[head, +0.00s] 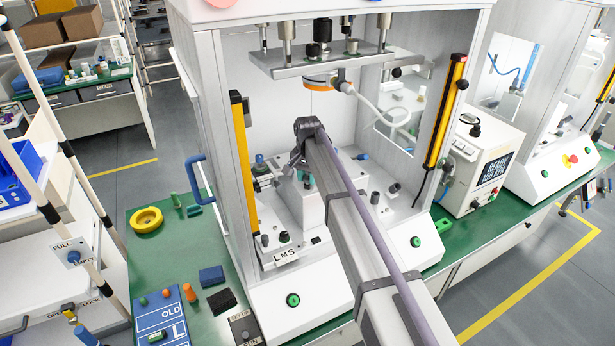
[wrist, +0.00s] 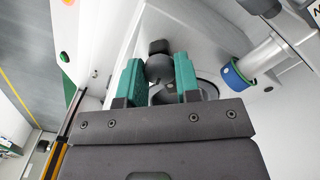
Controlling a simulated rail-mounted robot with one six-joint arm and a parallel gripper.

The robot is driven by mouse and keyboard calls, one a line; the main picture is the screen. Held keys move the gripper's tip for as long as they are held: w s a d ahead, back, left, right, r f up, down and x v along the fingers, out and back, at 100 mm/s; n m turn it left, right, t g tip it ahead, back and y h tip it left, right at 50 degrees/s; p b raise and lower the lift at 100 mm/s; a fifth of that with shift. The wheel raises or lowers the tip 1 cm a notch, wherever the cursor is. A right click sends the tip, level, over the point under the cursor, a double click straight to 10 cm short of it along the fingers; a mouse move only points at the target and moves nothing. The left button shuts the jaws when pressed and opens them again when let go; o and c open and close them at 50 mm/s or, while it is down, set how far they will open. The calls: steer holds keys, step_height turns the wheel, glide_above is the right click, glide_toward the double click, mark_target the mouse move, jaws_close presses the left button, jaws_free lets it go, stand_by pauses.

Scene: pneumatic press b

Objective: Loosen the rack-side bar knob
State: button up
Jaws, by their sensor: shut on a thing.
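In the wrist view, my gripper (wrist: 159,78) has its two teal fingers closed on either side of a dark grey rounded knob (wrist: 160,66). A black block-like part shows just beyond the knob, and a pale round recess lies behind the right finger. In the head view, my gripper (head: 306,180) reaches down inside the press at the white fixture block (head: 312,208). My arm and wrist hide most of the fingers and the knob there. I cannot tell from the pictures whether the knob has turned.
The press's upper plate (head: 320,64) hangs above my wrist. Yellow light curtains (head: 243,160) (head: 446,110) stand at both sides of the opening. A metal cylinder with a blue collar (wrist: 238,73) is right of my fingers.

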steer(key=n, duration=0.4)
steer(key=shift+n, duration=0.3)
steer(key=n, duration=0.3)
steer(key=shift+n, duration=0.3)
steer(key=n, duration=0.3)
steer(key=shift+s+n, duration=0.1)
steer(key=shift+n, duration=2.2)
steer(key=o, duration=0.9)
steer(key=shift+o, duration=0.2)
steer(key=shift+r, duration=0.1)
